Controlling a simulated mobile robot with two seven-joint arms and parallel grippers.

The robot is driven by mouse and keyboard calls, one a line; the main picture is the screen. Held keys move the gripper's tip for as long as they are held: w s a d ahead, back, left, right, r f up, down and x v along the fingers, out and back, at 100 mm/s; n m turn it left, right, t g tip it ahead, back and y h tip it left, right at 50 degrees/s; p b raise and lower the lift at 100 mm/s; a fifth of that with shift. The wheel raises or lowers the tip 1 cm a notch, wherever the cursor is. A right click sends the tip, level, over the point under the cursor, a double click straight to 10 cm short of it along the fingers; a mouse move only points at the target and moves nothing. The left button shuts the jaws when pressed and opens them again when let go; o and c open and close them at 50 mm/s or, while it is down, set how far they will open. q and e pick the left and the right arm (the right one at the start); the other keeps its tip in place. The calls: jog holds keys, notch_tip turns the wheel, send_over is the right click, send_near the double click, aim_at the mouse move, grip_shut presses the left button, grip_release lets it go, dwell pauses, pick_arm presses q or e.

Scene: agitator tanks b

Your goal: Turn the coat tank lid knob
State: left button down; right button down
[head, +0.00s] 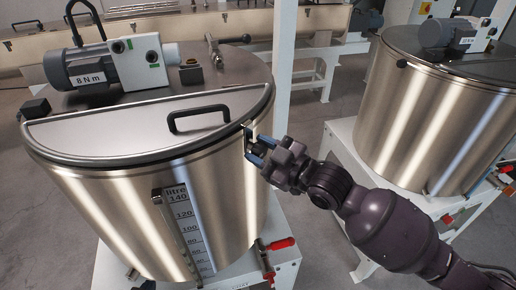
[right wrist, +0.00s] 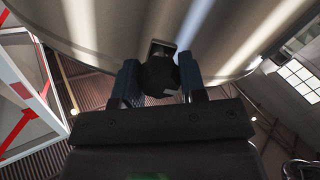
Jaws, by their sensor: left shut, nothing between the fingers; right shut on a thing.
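The coat tank (head: 110,205) is a large steel drum with a litre scale on its front. Its half-round lid flap (head: 120,132) lies shut and carries a black bar handle (head: 198,119). The dark lid knob (right wrist: 159,76) sits at the tank's upper right side, below the rim, under a small metal latch plate (right wrist: 163,48). My right gripper (head: 258,151) reaches in from the right, its blue fingers shut on the knob, one on each side. In the head view the fingers mostly hide the knob. My left gripper is in neither view.
A grey motor marked 8 N m (head: 88,72) stands on the tank top. A red-handled valve (head: 280,244) sticks out low at the front. A second steel tank (head: 425,125) stands to the right on a white frame, with floor between.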

jog(key=shift+m, duration=0.8)
jog(key=shift+m, duration=1)
jog(key=c, duration=0.6)
grip_release()
